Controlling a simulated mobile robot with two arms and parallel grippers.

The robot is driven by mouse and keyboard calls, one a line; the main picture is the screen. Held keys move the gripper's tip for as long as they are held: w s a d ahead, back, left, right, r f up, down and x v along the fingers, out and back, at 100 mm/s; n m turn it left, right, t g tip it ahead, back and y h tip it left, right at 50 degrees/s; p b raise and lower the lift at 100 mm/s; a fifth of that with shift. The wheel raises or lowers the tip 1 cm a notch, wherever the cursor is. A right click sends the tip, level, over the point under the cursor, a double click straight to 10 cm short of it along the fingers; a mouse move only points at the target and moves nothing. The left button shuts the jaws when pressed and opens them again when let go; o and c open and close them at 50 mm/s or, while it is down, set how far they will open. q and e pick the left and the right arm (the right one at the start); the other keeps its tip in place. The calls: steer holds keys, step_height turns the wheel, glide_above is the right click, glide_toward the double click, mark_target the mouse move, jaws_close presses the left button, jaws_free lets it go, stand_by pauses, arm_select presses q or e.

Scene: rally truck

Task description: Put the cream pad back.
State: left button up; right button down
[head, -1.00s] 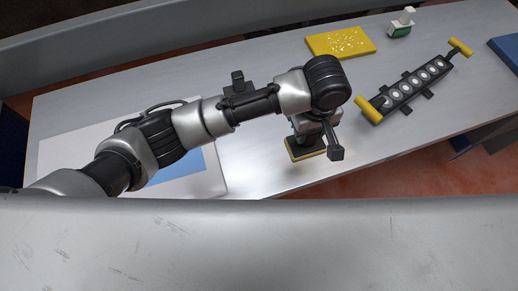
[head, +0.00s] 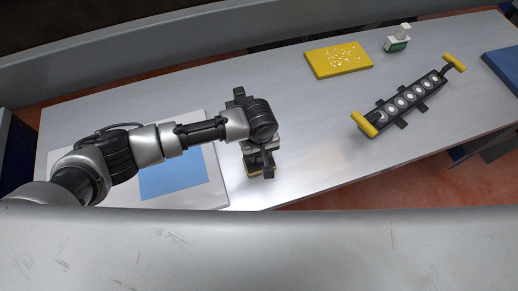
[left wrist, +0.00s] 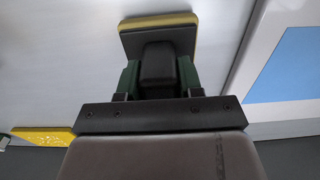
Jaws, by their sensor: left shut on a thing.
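The pad (left wrist: 158,22) is a dark rectangular block with a cream-yellow edge and a black handle (left wrist: 157,65). My left gripper (left wrist: 158,78) is shut on this handle, and the pad sticks out beyond the fingers. In the head view my left gripper (head: 259,157) is over the table, just right of the white board; only a sliver of the pad (head: 254,173) shows under it. I cannot tell whether the pad touches the table. My right gripper is not in view.
The white board (head: 205,130) with a blue rectangle (head: 175,176) lies left of the gripper. A speckled yellow slab (head: 320,63), a green-and-white block (head: 397,43) and a black bar with yellow handles (head: 408,99) lie farther right. The middle is clear.

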arm_select(q)
steer(key=shift+f, duration=0.25)
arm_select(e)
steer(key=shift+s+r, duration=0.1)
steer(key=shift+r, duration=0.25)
arm_select(q)
steer(key=shift+f, duration=0.1)
steer(key=o, duration=0.8)
steer(key=shift+o, duration=0.2)
